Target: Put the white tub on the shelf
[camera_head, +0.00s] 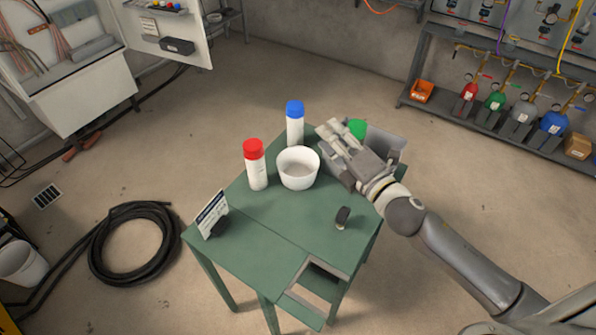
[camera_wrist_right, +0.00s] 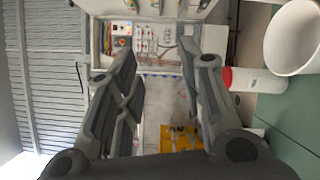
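The white tub (camera_head: 298,167) stands upright on the green table (camera_head: 275,215), near its back half. It also shows at the upper right of the right wrist view (camera_wrist_right: 296,38). My right gripper (camera_head: 338,140) is just right of the tub, apart from it in the picture. In the right wrist view its fingers (camera_wrist_right: 157,62) are spread with nothing between them. A grey metal shelf (camera_head: 480,118) runs along the wall at the back right. My left gripper is not in view.
A red-capped bottle (camera_head: 256,165) and a blue-capped bottle (camera_head: 295,124) stand close by the tub. A green cap (camera_head: 357,128) shows behind my gripper. A sign (camera_head: 211,214) and a small dark object (camera_head: 343,217) are on the table. The shelf holds several coloured bottles and boxes.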

